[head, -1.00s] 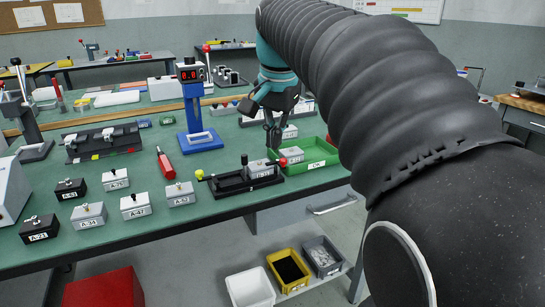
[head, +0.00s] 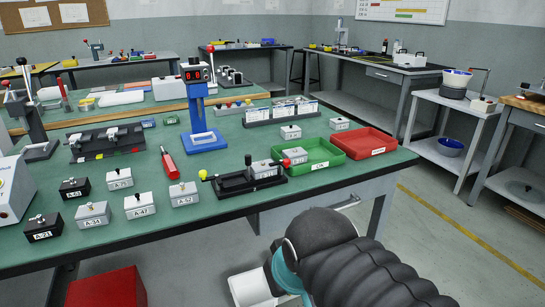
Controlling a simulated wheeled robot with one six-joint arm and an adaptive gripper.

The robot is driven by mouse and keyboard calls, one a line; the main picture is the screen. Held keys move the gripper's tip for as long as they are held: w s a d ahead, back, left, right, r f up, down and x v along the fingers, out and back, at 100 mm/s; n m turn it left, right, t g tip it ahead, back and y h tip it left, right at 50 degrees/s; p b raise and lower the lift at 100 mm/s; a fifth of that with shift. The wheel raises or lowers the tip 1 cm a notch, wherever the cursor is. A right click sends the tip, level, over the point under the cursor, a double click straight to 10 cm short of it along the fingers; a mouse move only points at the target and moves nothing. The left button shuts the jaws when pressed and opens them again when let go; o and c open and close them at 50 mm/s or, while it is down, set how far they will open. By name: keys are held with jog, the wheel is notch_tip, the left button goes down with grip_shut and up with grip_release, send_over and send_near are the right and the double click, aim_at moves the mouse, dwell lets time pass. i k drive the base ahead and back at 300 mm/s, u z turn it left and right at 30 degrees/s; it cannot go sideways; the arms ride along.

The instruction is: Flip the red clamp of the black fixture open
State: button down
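The black fixture (head: 238,187) lies near the front edge of the green table, with a grey labelled block (head: 265,170) seated in its right part. Its red clamp knob (head: 287,163) is at the right end, beside the block; whether the clamp is shut cannot be told at this size. A yellow knob (head: 203,174) is at the left end, and a short black handle stands up in the middle. My arm is low in front of the table, away from the fixture.
A green tray (head: 322,167) with a grey block at its left side stands right of the fixture, and a red tray (head: 364,154) beyond it. A red screwdriver (head: 169,166), a blue stand (head: 203,139) and several labelled blocks are nearby.

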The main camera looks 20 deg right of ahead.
aim_at(285, 162)
jog(key=z, duration=1.55)
jog(key=k, duration=0.4)
jog(key=u, duration=0.5)
